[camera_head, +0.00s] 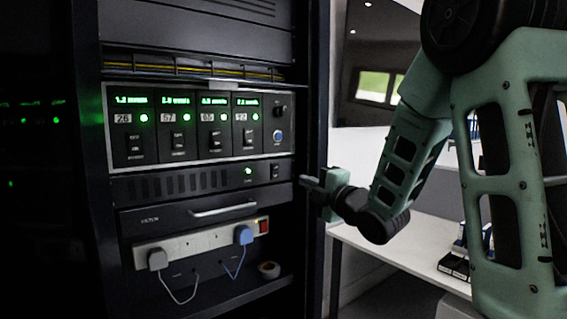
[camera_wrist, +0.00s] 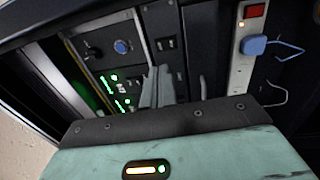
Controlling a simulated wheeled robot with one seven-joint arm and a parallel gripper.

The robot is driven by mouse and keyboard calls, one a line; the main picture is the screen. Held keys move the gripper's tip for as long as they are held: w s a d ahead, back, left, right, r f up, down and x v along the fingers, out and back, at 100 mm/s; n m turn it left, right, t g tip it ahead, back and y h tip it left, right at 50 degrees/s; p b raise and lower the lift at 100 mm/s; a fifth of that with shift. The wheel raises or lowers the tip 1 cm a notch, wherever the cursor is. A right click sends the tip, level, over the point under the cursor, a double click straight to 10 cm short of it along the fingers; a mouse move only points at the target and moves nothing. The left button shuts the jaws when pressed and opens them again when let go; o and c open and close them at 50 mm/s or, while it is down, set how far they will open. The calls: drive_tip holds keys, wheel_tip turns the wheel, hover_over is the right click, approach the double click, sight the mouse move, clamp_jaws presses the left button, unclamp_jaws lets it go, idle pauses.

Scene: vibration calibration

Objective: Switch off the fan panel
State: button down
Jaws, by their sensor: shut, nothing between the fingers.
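The fan panel (camera_head: 205,182) is a dark strip with vent slots in the rack, below the row of display modules. Its green light (camera_head: 248,171) is lit, and a small dark rocker switch (camera_head: 274,171) sits at its right end. I cannot tell the rocker's position. My gripper (camera_head: 306,182) is shut and empty, just right of the switch, at the rack's right post. In the wrist view the shut fingers (camera_wrist: 157,88) point at the rack and hide part of the fan panel (camera_wrist: 161,25). They appear apart from the switch.
Above is a module panel (camera_head: 195,88) with lit displays, toggles and a blue knob (camera_head: 278,136). Below are a drawer with a handle (camera_head: 224,210) and a power strip (camera_head: 200,245) with plugs and a red switch (camera_head: 263,226). A white table (camera_head: 400,250) stands right of the rack.

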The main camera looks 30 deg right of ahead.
sight(277, 166)
drive_tip(key=w+p, duration=0.1)
drive_tip(key=w, duration=0.2)
drive_tip(key=w+r+p, duration=0.1)
drive_tip(key=w, duration=0.2)
drive_tip(key=w+p, duration=0.1)
drive_tip(key=w, duration=0.2)
drive_tip(key=shift+a+r+p, duration=0.15)
drive_tip(key=shift+a+p, duration=0.05)
drive_tip(key=shift+p, duration=0.15)
drive_tip(key=shift+w, duration=0.55)
drive_tip(key=shift+w+b, duration=0.15)
drive_tip(key=shift+b, duration=0.4)
drive_tip(key=shift+w+r, duration=0.1)
drive_tip(key=shift+r, duration=0.2)
